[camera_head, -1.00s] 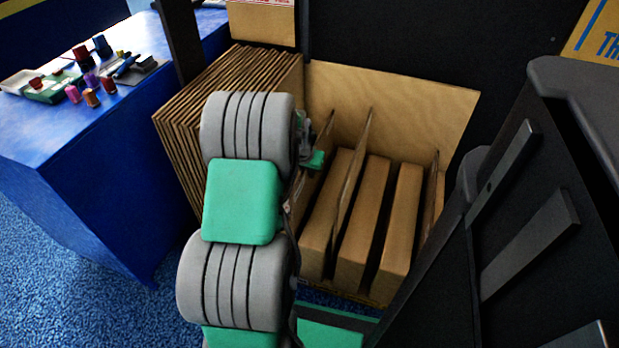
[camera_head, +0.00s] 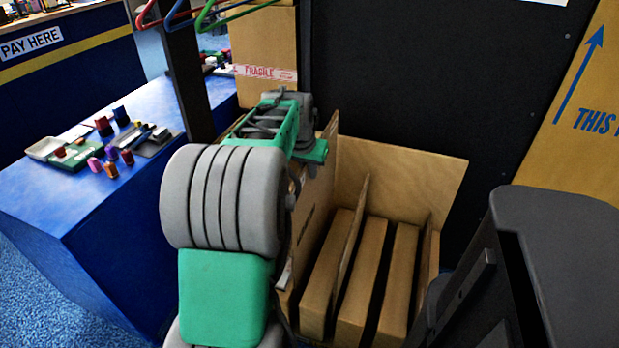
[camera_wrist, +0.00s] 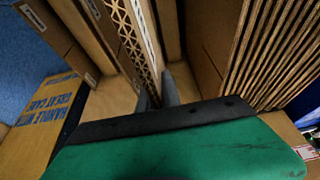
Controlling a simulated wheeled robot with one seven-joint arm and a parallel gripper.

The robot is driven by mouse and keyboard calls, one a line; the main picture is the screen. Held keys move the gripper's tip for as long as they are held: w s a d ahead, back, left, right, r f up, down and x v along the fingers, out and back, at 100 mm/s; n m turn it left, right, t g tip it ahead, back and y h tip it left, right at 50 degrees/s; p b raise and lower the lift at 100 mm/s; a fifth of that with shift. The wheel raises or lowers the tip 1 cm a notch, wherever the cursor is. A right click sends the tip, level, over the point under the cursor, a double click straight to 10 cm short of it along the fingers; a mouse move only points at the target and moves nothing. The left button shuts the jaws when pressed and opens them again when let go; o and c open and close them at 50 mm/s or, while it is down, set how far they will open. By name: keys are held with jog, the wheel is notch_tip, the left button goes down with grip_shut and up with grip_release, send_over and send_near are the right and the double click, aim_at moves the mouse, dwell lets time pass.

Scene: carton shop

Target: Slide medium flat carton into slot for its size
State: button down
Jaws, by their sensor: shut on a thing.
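My gripper (camera_head: 309,166) is at the top left of the slotted wooden bin in the head view. In the wrist view its dark fingers (camera_wrist: 158,92) are shut on the edge of a flat brown carton (camera_wrist: 143,38), whose corrugated edge runs away from them. The carton (camera_head: 318,190) seems to stand upright along the bin's left side in the head view; its lower part is partly hidden by my arm. The slotted bin (camera_head: 405,178) has upright dividers (camera_head: 350,235). I cannot tell whether the carton's bottom is inside a slot.
A stack of flat cartons (camera_wrist: 268,50) stands close on the right in the wrist view. A blue table (camera_head: 110,205) with small items is at left. A black panel (camera_head: 400,80) stands behind the bin.

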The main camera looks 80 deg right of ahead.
notch_tip(320, 180, up, 27)
jog(key=p, duration=1.9)
jog(key=shift+p, duration=0.4)
jog(key=shift+r, duration=0.15)
